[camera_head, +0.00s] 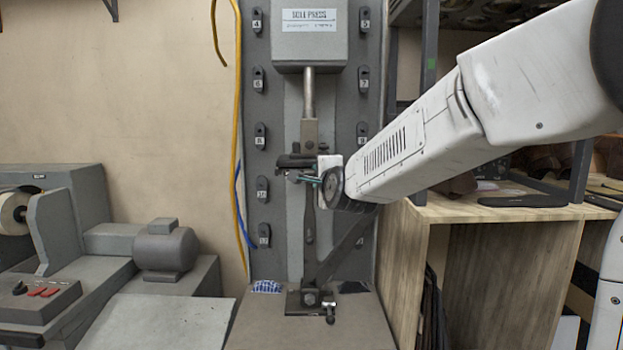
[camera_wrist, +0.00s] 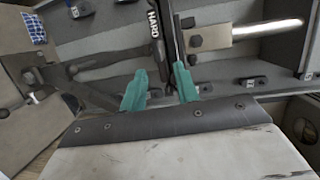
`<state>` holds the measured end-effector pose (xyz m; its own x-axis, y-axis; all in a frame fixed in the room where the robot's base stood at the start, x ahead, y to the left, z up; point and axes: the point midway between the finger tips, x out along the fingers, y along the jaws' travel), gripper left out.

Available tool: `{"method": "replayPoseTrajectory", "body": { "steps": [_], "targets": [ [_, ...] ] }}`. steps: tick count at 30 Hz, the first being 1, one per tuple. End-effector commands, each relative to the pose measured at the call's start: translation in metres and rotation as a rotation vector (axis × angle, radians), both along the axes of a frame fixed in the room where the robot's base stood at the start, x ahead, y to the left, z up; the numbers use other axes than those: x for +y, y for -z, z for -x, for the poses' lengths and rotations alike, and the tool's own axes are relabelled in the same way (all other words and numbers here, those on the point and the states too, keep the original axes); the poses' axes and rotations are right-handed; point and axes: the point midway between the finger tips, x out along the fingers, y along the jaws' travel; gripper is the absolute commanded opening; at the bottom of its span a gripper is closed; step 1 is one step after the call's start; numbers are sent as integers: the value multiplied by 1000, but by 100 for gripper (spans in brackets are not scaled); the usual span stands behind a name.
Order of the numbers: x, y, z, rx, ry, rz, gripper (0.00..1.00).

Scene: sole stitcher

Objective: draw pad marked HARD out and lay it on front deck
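The pad marked HARD (camera_wrist: 157,35) shows in the wrist view as a black edge-on strip with white lettering. It sits beside a thin dark plate (camera_wrist: 177,38) below the press ram. My gripper (camera_wrist: 160,84) has teal fingers spread on either side of the pad's near end, with gaps visible; contact cannot be made out. In the head view my gripper (camera_head: 312,180) is at the press head, where the dark plate (camera_head: 293,160) shows. The pad cannot be told apart there. The front deck (camera_head: 262,328) is the flat grey surface at the press's foot.
The sole press (camera_head: 309,35) stands against a grey back panel with numbered hooks. A black foot bracket (camera_head: 307,302) and a blue-and-white item (camera_head: 267,286) occupy the deck's rear. A motor machine (camera_head: 165,248) is at left, a wooden shelf (camera_head: 490,213) at right.

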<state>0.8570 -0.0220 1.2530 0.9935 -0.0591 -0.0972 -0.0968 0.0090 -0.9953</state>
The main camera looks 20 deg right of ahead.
Motion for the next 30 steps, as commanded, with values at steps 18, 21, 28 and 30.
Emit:
{"method": "replayPoseTrajectory", "body": {
  "steps": [18, 21, 28, 30],
  "targets": [
    [-12, 8, -69, 3, 8, 3, 31],
    [-12, 9, -79, 3, 7, 2, 31],
    [-11, 10, -92, 3, 5, 2, 31],
    [-11, 10, -94, 3, 5, 2, 31]
  ]
}}
